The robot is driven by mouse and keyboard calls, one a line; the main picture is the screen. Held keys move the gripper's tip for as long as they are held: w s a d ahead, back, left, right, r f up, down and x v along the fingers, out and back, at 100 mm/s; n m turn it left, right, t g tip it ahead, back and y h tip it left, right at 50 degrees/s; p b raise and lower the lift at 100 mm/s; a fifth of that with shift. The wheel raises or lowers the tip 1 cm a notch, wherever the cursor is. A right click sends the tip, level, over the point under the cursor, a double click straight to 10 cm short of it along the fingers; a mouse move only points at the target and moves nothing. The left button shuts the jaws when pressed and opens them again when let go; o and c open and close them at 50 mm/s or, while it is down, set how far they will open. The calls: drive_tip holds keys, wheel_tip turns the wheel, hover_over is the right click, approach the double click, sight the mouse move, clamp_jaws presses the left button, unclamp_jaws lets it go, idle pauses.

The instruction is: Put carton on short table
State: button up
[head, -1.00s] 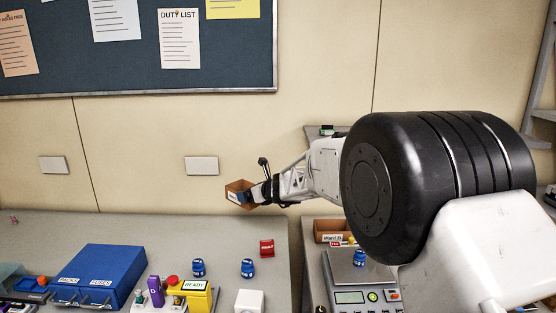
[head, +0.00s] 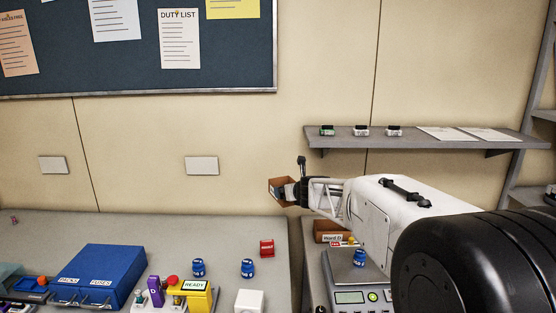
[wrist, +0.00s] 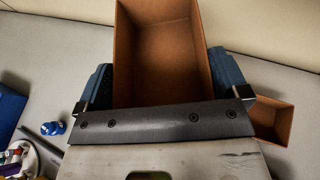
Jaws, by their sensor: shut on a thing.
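My gripper (head: 290,191) is shut on a brown, open-topped carton (head: 278,186). In the head view it holds the carton in the air in front of the wall, above the gap between two grey tables. In the wrist view the carton (wrist: 162,50) sits between the two blue fingers, and its inside looks empty. The left table (head: 225,232) is wide; the right table (head: 312,262) is mostly hidden by my arm. I cannot tell from the pictures which is the short table.
The right table holds a scale (head: 350,297) and a brown bin (head: 328,229). A wall shelf (head: 345,141) is above.

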drive_tip(key=s+d+m+h, duration=0.1)
drive_tip(key=d+m+h, duration=0.1)
drive_tip(key=d, duration=0.5)
drive_tip(key=s+d+m+t+h, duration=0.1)
drive_tip(key=s+d+m+h, duration=0.1)
drive_tip(key=d, duration=0.4)
drive_tip(key=shift+d+m+h, duration=0.4)
drive_tip(key=shift+h, duration=0.4)
drive_tip(key=shift+a, duration=0.15)
